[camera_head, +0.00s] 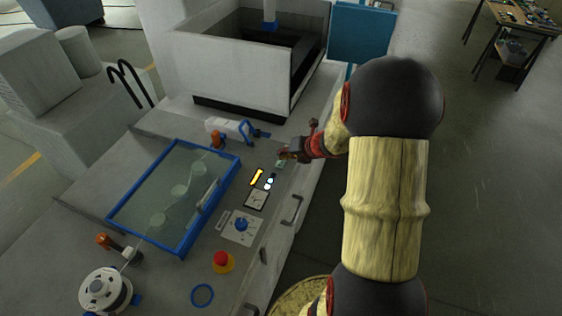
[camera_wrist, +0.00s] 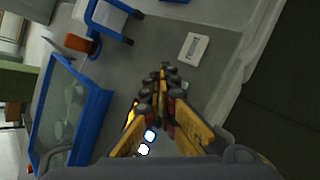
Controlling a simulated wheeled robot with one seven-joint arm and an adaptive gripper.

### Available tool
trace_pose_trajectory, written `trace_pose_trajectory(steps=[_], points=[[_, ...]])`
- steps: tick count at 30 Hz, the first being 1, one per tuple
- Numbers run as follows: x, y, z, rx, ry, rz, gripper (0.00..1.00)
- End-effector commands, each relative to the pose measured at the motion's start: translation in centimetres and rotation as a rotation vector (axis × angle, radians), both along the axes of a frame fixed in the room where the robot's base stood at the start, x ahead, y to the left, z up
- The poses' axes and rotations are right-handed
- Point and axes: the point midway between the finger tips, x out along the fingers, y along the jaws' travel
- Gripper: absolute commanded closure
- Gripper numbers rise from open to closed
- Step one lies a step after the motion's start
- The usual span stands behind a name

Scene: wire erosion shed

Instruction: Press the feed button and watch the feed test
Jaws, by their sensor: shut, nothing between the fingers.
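Two round lit white-blue buttons (camera_head: 270,181) sit on the grey machine top, with a lit yellow bar (camera_head: 257,177) beside them. I cannot read which one is the feed button. In the wrist view, the lit buttons (camera_wrist: 147,141) show between my finger linkages. My gripper (camera_head: 284,155) is shut and empty, over the panel just beyond the lit buttons. In the wrist view its fingertips (camera_wrist: 167,72) meet; a small greenish patch beside them is partly hidden. I cannot tell whether they touch the panel. A blue-framed clear window (camera_head: 183,250) shows pale rollers behind it.
A small square gauge (camera_head: 257,200), a blue knob (camera_head: 241,223), and a red mushroom button (camera_head: 221,258) line the panel. Metal handles (camera_head: 291,210) stick out along the front. A blue clamp-like frame (camera_head: 250,131) and a large tank (camera_head: 240,70) stand beyond. A wire spool (camera_head: 104,290) is at lower left.

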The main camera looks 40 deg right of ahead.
Motion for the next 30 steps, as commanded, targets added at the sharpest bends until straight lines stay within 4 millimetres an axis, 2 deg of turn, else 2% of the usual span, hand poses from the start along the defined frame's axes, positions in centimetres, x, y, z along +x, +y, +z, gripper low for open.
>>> trace_pose_trajectory(steps=[8,22,30], points=[[0.0,0.0,0.6,0.000,0.000,0.000,1.00],[0.0,0.0,4.9,0.000,0.000,0.000,1.00],[0.0,0.0,4.9,0.000,0.001,0.001,1.00]])
